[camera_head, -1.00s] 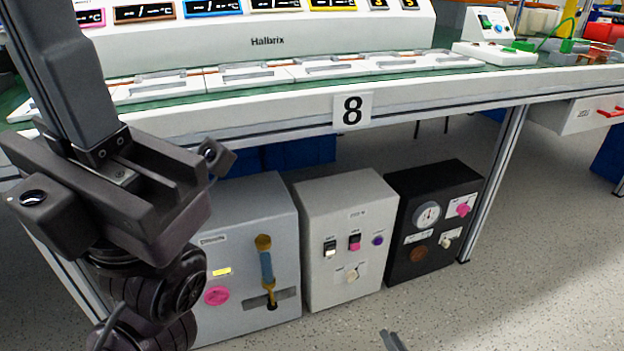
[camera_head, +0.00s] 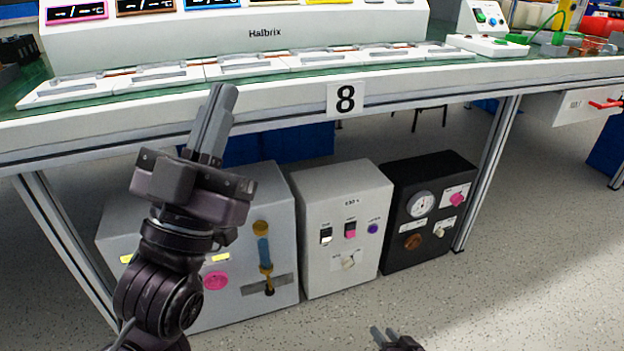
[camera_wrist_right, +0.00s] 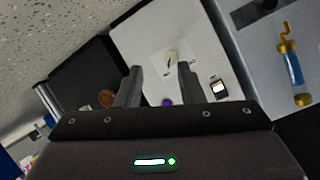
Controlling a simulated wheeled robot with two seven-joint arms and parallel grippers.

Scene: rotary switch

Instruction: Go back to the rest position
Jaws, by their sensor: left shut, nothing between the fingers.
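My left gripper (camera_head: 222,95) is shut and empty, pointing up in front of the bench edge in the head view. My right gripper (camera_head: 384,336) shows only partly at the bottom edge of the head view. In the right wrist view its two fingers (camera_wrist_right: 161,80) are apart with nothing held between them. The white box (camera_head: 313,275) under the bench carries a pale rotary knob (camera_head: 348,262), two rocker switches and a purple button. In the right wrist view the knob (camera_wrist_right: 172,57) appears beyond the gap between the fingers, apart from them.
A grey box (camera_head: 180,300) with a blue-handled lever stands left, partly behind my left arm. A black box (camera_head: 400,245) with a gauge stands right. The bench (camera_head: 440,92) labelled 8 spans above them. The floor (camera_head: 540,240) at right is clear.

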